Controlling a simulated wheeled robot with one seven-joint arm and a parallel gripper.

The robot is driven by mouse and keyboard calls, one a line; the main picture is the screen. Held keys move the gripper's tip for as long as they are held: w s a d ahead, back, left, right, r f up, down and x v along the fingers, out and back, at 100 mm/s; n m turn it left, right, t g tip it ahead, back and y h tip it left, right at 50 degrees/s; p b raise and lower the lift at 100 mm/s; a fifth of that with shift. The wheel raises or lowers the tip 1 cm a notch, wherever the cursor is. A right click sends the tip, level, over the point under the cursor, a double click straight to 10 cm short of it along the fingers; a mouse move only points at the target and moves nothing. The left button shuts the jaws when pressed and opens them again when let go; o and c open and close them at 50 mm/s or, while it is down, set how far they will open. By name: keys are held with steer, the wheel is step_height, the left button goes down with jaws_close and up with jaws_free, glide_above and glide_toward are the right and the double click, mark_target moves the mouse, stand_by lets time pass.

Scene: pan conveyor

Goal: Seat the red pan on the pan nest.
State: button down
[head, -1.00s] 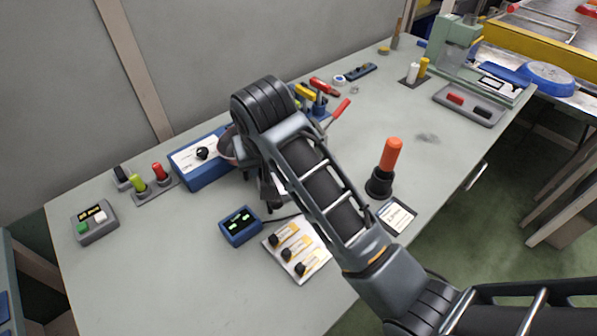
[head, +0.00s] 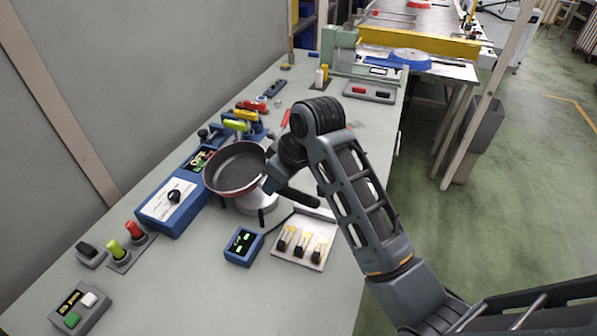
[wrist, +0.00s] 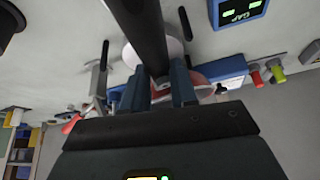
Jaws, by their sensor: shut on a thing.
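The red pan (head: 228,171), dark inside with a red rim, shows in the head view over the workbench, its black handle (head: 300,197) pointing right. My gripper (head: 272,184) is shut on the handle. In the wrist view the handle (wrist: 142,35) passes between my blue fingers (wrist: 160,90), and part of the pan's red side (wrist: 210,70) shows behind them. A pale round stand with black posts (head: 257,201), which looks like the pan nest, is partly hidden under the pan's right side. It also shows in the wrist view (wrist: 172,52). I cannot tell whether pan and nest touch.
A blue control box (head: 172,206) stands close left of the pan. A blue display box (head: 243,246) and a tray of knobs (head: 303,240) lie in front of the nest. A tool rack (head: 243,127) is behind.

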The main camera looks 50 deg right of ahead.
steer(key=shift+s+d+f+n+y+b, duration=0.2)
steer(key=shift+s+d+f+n+b, duration=0.25)
steer(key=shift+d+f+b, duration=0.35)
steer(key=shift+s+d+f+n+y+b, duration=0.2)
steer(key=shift+s+d+f+n+b, duration=0.15)
steer(key=shift+d+f+b, duration=0.4)
steer(key=shift+s+d+f+n+y+b, duration=0.2)
steer(key=shift+s+d+f+n+b, duration=0.25)
steer(key=shift+d+b, duration=0.45)
steer(key=shift+f, duration=0.2)
steer(key=shift+w+a+r+m+y+p, duration=0.15)
steer(key=shift+r+y+p, duration=0.15)
steer(key=shift+y+p, duration=0.4)
steer(key=shift+a+r+m+y+p, duration=0.1)
steer(key=shift+r+y+p, duration=0.25)
steer(key=shift+p, duration=0.5)
steer(key=shift+d+f, duration=0.5)
steer(key=shift+f, duration=0.15)
steer(key=shift+f+b, duration=0.6)
steer(key=shift+f, duration=0.15)
steer(key=c, duration=0.8)
jaws_free()
steer(key=shift+f, duration=0.1)
